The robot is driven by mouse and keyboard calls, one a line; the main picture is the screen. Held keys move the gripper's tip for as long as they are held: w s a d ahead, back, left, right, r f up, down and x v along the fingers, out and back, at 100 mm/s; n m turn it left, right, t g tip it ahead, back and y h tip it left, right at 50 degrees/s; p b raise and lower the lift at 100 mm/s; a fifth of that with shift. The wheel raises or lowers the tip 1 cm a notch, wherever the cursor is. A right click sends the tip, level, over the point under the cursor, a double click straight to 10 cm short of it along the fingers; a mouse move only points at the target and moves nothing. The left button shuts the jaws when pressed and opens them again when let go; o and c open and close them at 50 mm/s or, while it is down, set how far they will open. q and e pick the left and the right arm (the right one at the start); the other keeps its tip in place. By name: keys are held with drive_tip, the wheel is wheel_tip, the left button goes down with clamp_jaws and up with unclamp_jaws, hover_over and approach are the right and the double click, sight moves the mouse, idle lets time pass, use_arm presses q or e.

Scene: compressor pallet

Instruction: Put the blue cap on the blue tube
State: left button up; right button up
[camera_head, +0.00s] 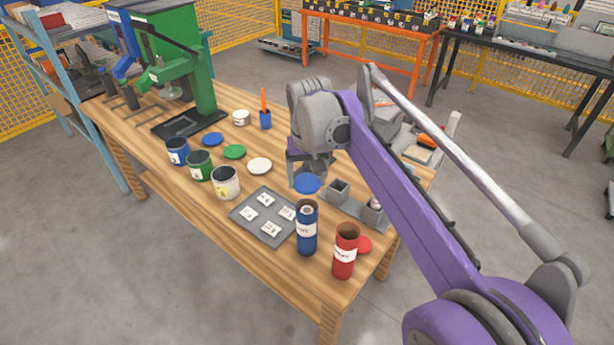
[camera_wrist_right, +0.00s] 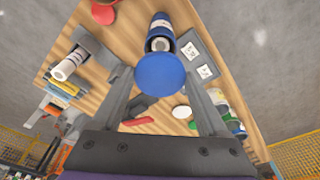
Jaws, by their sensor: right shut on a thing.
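The blue tube (camera_head: 306,238) stands upright on the wooden table near its front edge, with its top open. It also shows in the right wrist view (camera_wrist_right: 160,22), beyond the blue cap. The blue cap (camera_head: 307,183) is a round disc held by my right gripper (camera_head: 309,170), a little behind the tube and apart from its top in the head view. In the right wrist view the blue cap (camera_wrist_right: 160,75) sits between the fingertips of my right gripper (camera_wrist_right: 157,78). My left gripper is not in view.
A red tube (camera_head: 344,255) stands right of the blue tube, with a red cap (camera_head: 364,243) beside it. A grey tray (camera_head: 240,213) with white labels lies left. Paint cans, loose lids (camera_head: 260,166), a grey holder (camera_head: 350,208) and a green machine (camera_head: 185,85) share the table.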

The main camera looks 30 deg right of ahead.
wheel_tip(320, 180, down, 5)
drive_tip(key=b, duration=0.3)
drive_tip(key=shift+f+b, duration=0.3)
drive_tip(key=shift+f, duration=0.25)
idle(0.5)
drive_tip(key=shift+f, duration=0.5)
idle(1.7)
drive_tip(key=o, duration=1.2)
